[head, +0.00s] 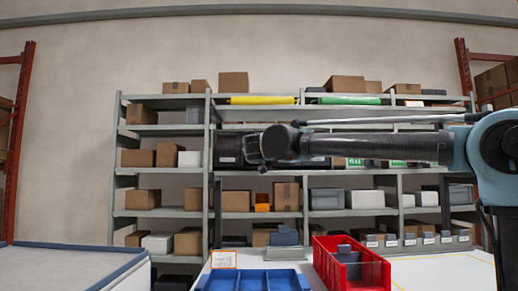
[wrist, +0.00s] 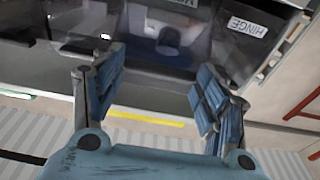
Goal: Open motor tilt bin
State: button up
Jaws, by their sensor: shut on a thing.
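In the wrist view, a dark, see-through tilt bin (wrist: 160,52) lies between my fingertips, with a rounded blue shape behind its front. Its label is cut off at the top edge, so I cannot read it fully. My gripper (wrist: 160,64) has its two blue-padded fingers spread wide, one at each side of this bin, and is shut on it. How far the bin is tilted I cannot tell. In the head view, my gripper (head: 259,149) is at the dark dispenser row (head: 228,152) on the shelf, and my forearm hides much of the row.
A bin labelled HINGE (wrist: 247,27) is right of the held one in the wrist view. In the head view, a red crate (head: 350,268) and a blue tray (head: 252,281) stand below on the white table. Cardboard boxes (head: 286,195) fill shelves around the row.

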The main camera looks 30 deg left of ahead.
dwell(0.3)
jog(key=o, duration=1.5)
jog(key=shift+w, duration=0.1)
jog(key=shift+s, duration=0.2)
jog(key=v, duration=1.1)
jog(key=shift+s+d+f, duration=0.25)
jog(key=shift+d, duration=0.05)
jog(key=shift+c, duration=0.6)
